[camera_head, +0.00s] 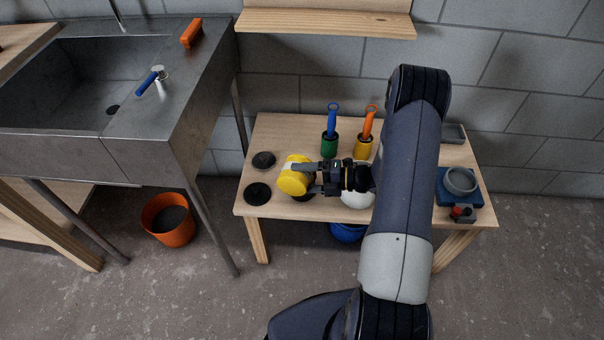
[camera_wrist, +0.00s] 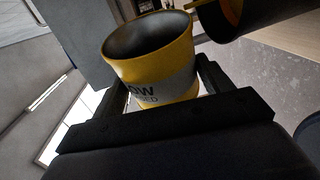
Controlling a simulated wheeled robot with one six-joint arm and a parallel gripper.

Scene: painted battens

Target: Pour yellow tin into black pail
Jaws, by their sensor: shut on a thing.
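The yellow tin (camera_head: 292,182) is in my gripper (camera_head: 304,178), above the left part of the wooden table. In the wrist view the tin (camera_wrist: 155,62) sits between the two fingers, with a pale label and its dark open mouth showing. It looks tilted in the head view. I cannot tell what is in it. I cannot make out a black pail for certain. A dark cylinder (camera_wrist: 262,16) with an orange part shows beside the tin at the top right of the wrist view, cut off by the frame.
Black discs (camera_head: 257,193) lie on the table (camera_head: 278,130). Green (camera_head: 329,146) and yellow (camera_head: 362,147) pots with handled tools stand behind. A white round thing (camera_head: 356,199) is partly hidden. A blue device (camera_head: 455,185) is right. An orange bucket (camera_head: 168,220) stands below the sink (camera_head: 150,130).

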